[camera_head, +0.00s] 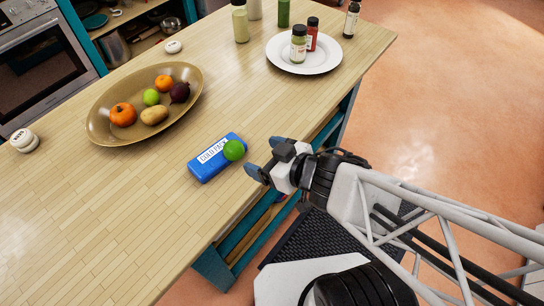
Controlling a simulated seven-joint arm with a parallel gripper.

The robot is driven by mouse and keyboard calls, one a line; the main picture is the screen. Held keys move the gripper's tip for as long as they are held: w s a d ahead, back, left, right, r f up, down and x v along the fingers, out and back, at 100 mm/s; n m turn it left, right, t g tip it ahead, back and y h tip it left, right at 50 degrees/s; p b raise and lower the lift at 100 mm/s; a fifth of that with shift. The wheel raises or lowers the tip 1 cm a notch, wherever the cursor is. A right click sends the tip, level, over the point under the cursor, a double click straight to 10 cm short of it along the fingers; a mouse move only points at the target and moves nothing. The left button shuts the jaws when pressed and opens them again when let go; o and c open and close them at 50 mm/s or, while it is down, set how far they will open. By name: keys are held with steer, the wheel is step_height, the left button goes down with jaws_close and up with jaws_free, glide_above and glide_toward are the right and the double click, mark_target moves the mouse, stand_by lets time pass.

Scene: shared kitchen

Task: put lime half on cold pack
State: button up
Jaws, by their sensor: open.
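A blue cold pack (205,171) with a white label lies on the wooden worktop near its right edge. A green rounded lime half (233,150) rests on the right end of the cold pack; its cut face cannot be seen. My gripper (262,159) is open and empty, just right of the lime half and the cold pack, apart from both, close to the worktop's edge.
A brown oval bowl (100,121) with several fruits and vegetables stands behind left. A white plate (329,62) with small jars and bottles stands at the back right. White round items (24,140) sit at the left. The front worktop is clear.

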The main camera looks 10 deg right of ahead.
steer(key=shift+s+d+r, duration=0.3)
steer(key=shift+s+d, duration=0.15)
steer(key=shift+d, duration=0.05)
steer(key=shift+s, duration=0.1)
stand_by(0.8)
steer(key=w+d+r+m+t+h, duration=0.1)
steer(key=w+d+r+m+h, duration=0.3)
steer(key=d, duration=0.3)
steer(key=w+d+r+m+h, duration=0.3)
steer(key=d+r+h, duration=0.1)
steer(key=d+h, duration=0.2)
steer(key=s+d+r+m+g, duration=0.1)
steer(key=s+r+m+g, duration=0.1)
steer(key=s+r+g, duration=0.3)
steer(key=s+g, duration=0.2)
steer(key=shift+d+r+g, duration=0.15)
steer(key=shift+g, duration=0.25)
steer(key=shift+o, duration=0.5)
stand_by(0.9)
